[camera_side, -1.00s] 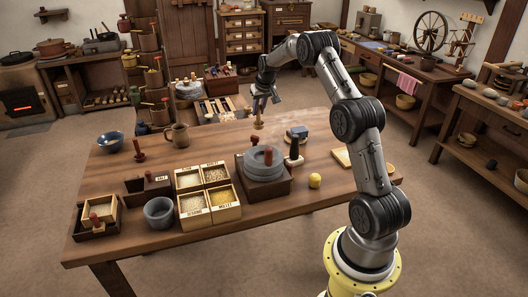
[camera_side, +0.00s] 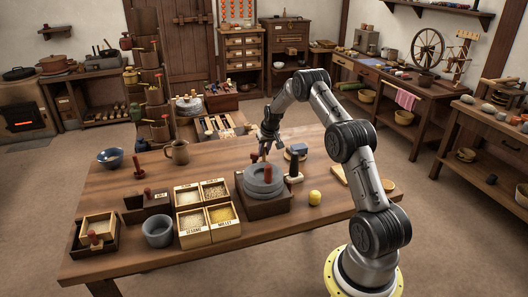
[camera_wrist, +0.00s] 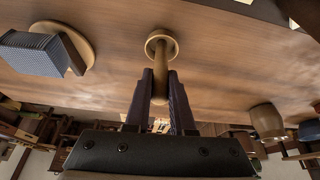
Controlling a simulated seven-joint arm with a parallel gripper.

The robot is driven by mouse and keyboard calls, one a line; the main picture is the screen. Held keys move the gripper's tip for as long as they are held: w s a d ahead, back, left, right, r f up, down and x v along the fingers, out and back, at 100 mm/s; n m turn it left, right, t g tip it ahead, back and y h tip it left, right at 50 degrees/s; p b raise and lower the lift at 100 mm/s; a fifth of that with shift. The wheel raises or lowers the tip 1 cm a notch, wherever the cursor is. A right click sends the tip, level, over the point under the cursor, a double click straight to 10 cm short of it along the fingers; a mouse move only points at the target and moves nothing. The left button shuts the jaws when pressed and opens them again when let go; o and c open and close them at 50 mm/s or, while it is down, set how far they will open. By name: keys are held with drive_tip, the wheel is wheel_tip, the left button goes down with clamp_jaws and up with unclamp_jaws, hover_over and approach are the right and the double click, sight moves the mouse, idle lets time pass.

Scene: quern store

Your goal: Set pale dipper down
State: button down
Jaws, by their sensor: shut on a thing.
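My gripper (camera_wrist: 161,88) is shut on the pale dipper (camera_wrist: 162,48) in the wrist view. Its brown shaft runs between the two dark fingers and its round, ring-like end points away from me over the wooden table (camera_wrist: 225,55). In the side view my gripper (camera_side: 266,148) is low over the back part of the table (camera_side: 120,190), just behind the grey quern. The dipper is mostly hidden there by the gripper and quern. I cannot tell whether it touches the table.
The grey stone quern (camera_side: 264,182) stands on a dark base in front of my gripper. A blue block on a round wooden base (camera_side: 297,151) and a dark upright handle (camera_side: 294,168) are to the right. A brown mug (camera_side: 178,152) stands left, with clear tabletop between.

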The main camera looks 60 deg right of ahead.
drive_tip(key=shift+f, duration=0.15)
drive_tip(key=c, duration=0.8)
unclamp_jaws()
drive_tip(key=shift+o, duration=0.2)
drive_tip(key=shift+r, duration=0.2)
